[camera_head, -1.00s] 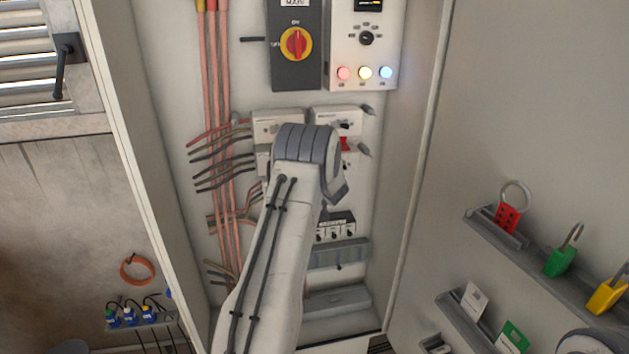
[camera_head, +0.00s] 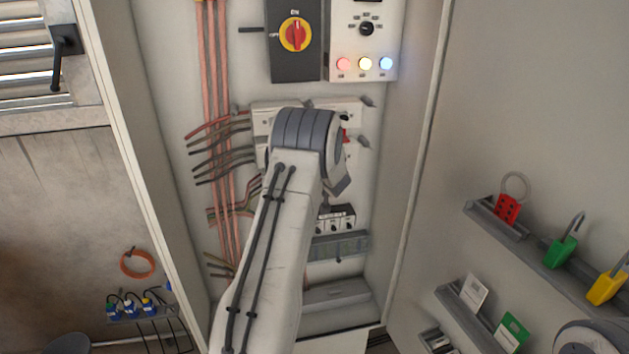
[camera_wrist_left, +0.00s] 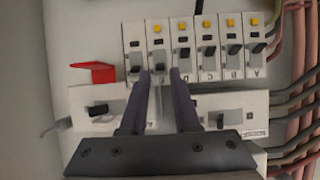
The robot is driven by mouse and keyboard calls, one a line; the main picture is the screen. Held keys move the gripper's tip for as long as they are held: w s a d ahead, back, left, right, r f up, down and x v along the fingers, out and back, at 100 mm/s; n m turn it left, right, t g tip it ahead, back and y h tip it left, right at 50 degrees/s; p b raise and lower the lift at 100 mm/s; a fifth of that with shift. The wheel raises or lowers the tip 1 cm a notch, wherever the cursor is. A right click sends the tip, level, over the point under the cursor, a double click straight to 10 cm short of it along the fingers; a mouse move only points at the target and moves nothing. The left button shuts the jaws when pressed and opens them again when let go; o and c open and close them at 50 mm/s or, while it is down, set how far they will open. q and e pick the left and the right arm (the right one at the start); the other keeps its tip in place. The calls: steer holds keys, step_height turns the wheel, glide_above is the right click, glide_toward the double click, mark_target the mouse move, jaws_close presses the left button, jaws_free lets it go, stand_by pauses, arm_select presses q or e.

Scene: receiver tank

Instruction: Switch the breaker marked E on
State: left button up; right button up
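In the left wrist view a row of several breakers has dark toggles and yellow marks, with A (camera_wrist_left: 258,48) at the right end, then B, C and D to its left. The fifth from the right, by order breaker E (camera_wrist_left: 157,42), has its label hidden. Its toggle sits lower in the picture than those of A to D, like the leftmost breaker's (camera_wrist_left: 133,45). My left gripper (camera_wrist_left: 158,73) is open, its two fingertips apart on either side of E's lower part; contact cannot be told. In the head view my left arm hides most of this row. My right gripper is not in view.
A red lever (camera_wrist_left: 93,72) sits left of the row, and wider devices (camera_wrist_left: 230,103) lie below it in the wrist view. Wires (camera_head: 220,160) run along the left. The main switch (camera_head: 296,35) is above. Padlocks (camera_head: 561,252) stand on a right wall shelf.

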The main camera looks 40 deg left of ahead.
arm_select(q)
steer(key=b+v, duration=0.2)
steer(key=v, duration=0.6)
steer(key=shift+s+d+r, duration=0.15)
steer(key=shift+d+r, duration=0.05)
steer(key=shift+d, duration=0.1)
